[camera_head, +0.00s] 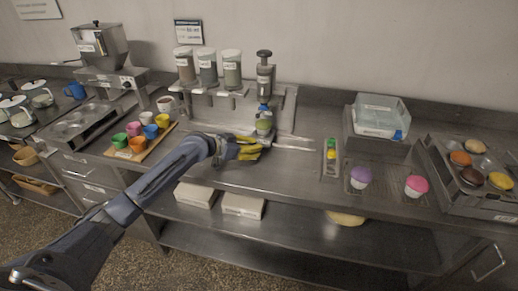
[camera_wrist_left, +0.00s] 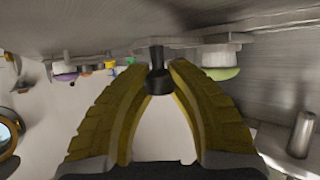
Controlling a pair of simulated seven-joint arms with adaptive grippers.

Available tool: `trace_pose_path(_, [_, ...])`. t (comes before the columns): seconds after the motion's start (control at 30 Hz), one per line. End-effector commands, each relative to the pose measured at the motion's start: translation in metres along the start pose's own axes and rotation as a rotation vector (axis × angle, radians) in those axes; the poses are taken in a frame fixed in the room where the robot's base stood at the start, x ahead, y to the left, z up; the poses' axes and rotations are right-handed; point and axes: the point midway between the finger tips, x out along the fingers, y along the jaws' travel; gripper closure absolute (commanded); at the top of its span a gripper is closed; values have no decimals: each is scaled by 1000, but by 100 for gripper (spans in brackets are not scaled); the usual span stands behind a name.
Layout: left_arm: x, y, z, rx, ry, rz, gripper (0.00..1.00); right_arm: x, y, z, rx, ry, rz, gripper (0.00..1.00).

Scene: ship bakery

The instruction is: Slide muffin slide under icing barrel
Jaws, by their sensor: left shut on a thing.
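The icing barrel (camera_head: 265,72) is a grey upright cylinder with a dark cap, on the metal stand at the back of the counter. A blue band and a pale green-yellow piece (camera_head: 264,126) show below it. My left gripper (camera_head: 252,149), with yellow fingers, is low at the counter, just in front of and below the barrel. In the left wrist view its fingers (camera_wrist_left: 157,72) close on a dark knob (camera_wrist_left: 157,80). I cannot tell how much of the muffin slide lies behind the fingers. My right gripper is out of view.
Three labelled canisters (camera_head: 208,68) stand left of the barrel. A board of coloured cups (camera_head: 137,144) is at the left. Purple (camera_head: 360,175) and pink (camera_head: 416,185) topped muffins, a clear bin (camera_head: 380,115) and a muffin tray (camera_head: 455,178) are at the right.

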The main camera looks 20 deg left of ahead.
Motion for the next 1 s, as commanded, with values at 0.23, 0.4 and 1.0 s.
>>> trace_pose_path(0.23, [-3, -3, -11, 2, 20, -5, 100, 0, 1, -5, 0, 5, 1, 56])
trace_pose_path(0.4, [-3, -3, -11, 2, 20, -5, 71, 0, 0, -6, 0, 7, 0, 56])
trace_pose_path(1.0, [-11, -2, -2, 2, 5, -3, 50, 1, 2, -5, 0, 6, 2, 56])
